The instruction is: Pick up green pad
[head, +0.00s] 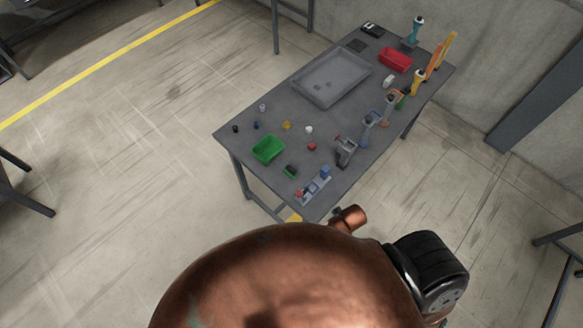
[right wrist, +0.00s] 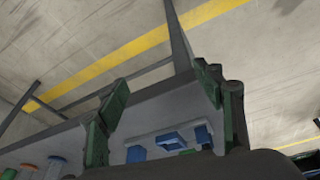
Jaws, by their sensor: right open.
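In the head view a small dark block with green along its edge (head: 290,171) lies on the table, just right of the green tray. It may be the green pad, but it is too small to tell. In the right wrist view my right gripper (right wrist: 160,78) is open, its two dark green fingers spread wide with nothing between them. Its fingers show in front of the table edge, near a grey plate with blue blocks (right wrist: 168,141). A small green patch (right wrist: 187,152) shows beside these blocks; I cannot tell what it is. My left gripper is out of view.
The grey table (head: 222,136) carries a green tray (head: 267,149), a large grey tray (head: 331,77), a red bin (head: 395,60) and several small parts. Tools and clamps line its right side. Bare floor lies to the left.

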